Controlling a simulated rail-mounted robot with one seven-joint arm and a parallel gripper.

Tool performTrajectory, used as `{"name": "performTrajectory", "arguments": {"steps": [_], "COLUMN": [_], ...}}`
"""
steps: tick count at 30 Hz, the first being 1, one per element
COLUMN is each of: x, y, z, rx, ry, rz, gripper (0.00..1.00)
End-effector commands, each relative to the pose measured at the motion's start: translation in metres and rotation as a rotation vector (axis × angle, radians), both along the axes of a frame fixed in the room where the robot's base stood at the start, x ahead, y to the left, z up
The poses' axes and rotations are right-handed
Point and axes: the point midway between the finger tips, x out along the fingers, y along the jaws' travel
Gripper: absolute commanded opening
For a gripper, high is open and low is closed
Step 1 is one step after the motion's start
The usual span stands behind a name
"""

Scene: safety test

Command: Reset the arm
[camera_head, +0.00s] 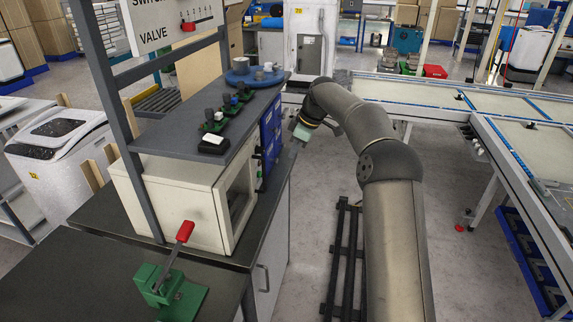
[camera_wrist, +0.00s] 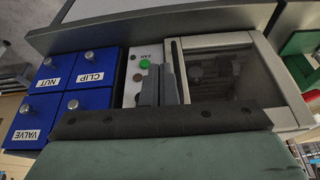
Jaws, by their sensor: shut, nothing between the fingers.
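My gripper shows in the wrist view (camera_wrist: 160,84) with its two grey fingers together and nothing between them. In the head view, my arm reaches away from me and bends left at its far end. My gripper (camera_head: 295,142) there is beside the right side of the bench, close to the blue drawers (camera_head: 270,138). In the wrist view the fingers are in front of a pale panel with a green button (camera_wrist: 145,64). Blue drawers (camera_wrist: 90,67) labelled NUT, CLIP and VALVE are left of them. A cabinet with a dark window (camera_wrist: 222,75) is to the right.
The white cabinet (camera_head: 178,205) stands on the dark bench. A green lever device with a red handle (camera_head: 185,231) is in front of it. Small switches and a blue round tray (camera_head: 249,79) sit on the shelf above. Conveyor tables (camera_head: 425,92) stand right. Grey floor lies between.

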Motion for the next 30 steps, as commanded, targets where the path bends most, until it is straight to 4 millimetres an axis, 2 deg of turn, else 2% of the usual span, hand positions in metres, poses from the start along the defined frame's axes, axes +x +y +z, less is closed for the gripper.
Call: {"name": "performTrajectory", "arguments": {"steps": [7,11,14,15,20,23,24,27,30], "x": [-0.007,-0.038,-0.085,-0.107,-0.206,-0.273,-0.301,-0.367,-0.420], "y": [-0.003,0.008,0.015,0.015,0.003,-0.010,-0.016,-0.029,-0.038], "z": [0.021,0.035,0.046,0.049,0.048,0.040,0.034,0.015,-0.005], "rx": [-0.009,-0.058,-0.117,-0.140,-0.211,-0.233,-0.237,-0.232,-0.219], "ry": [0.007,0.044,0.088,0.105,0.161,0.189,0.200,0.228,0.252], "rz": [-0.009,-0.076,-0.187,-0.243,-0.496,-0.668,-0.737,-0.899,-1.027], "gripper": [0.00,0.00,0.00,0.00,0.00,0.00,0.00,0.00,0.00]}}
